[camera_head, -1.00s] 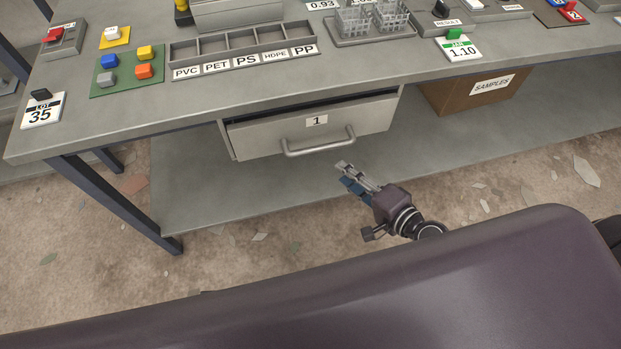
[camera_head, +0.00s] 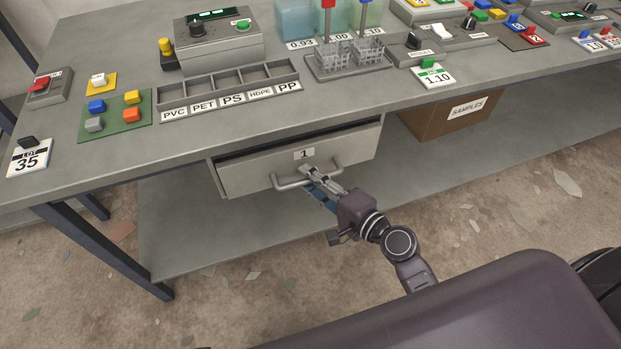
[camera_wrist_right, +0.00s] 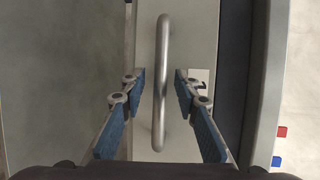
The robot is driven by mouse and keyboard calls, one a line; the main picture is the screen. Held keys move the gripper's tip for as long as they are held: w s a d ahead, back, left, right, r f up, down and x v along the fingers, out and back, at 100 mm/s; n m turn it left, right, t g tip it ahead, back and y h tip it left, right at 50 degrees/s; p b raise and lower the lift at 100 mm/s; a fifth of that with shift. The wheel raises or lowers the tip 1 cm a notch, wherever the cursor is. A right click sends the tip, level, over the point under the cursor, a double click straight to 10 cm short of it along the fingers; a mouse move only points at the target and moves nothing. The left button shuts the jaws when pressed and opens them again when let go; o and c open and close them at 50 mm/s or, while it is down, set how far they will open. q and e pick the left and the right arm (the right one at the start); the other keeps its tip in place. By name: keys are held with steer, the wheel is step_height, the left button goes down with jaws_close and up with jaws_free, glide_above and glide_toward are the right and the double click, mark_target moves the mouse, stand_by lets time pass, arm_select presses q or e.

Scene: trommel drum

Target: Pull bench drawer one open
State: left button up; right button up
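Bench drawer one (camera_head: 254,174) is a grey drawer under the bench top, marked with a "1" label; a dark gap shows along its top edge. Its bar handle (camera_head: 290,182) crosses the lower front. My right gripper (camera_head: 309,180) is at the handle in the head view. In the right wrist view the gripper (camera_wrist_right: 160,88) is open, with one blue-padded finger on each side of the handle (camera_wrist_right: 162,60). Gaps show between both fingers and the bar. My left gripper is not in view.
The bench top (camera_head: 330,105) holds a sorting tray (camera_head: 228,88), wire baskets (camera_head: 350,62), coloured blocks and a control box (camera_head: 215,45). A brown samples box (camera_head: 440,115) stands on the lower shelf (camera_head: 190,215), right of the drawer.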

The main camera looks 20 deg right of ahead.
steer(key=shift+c, duration=0.3)
jaws_close()
steer(key=shift+s+f, duration=0.15)
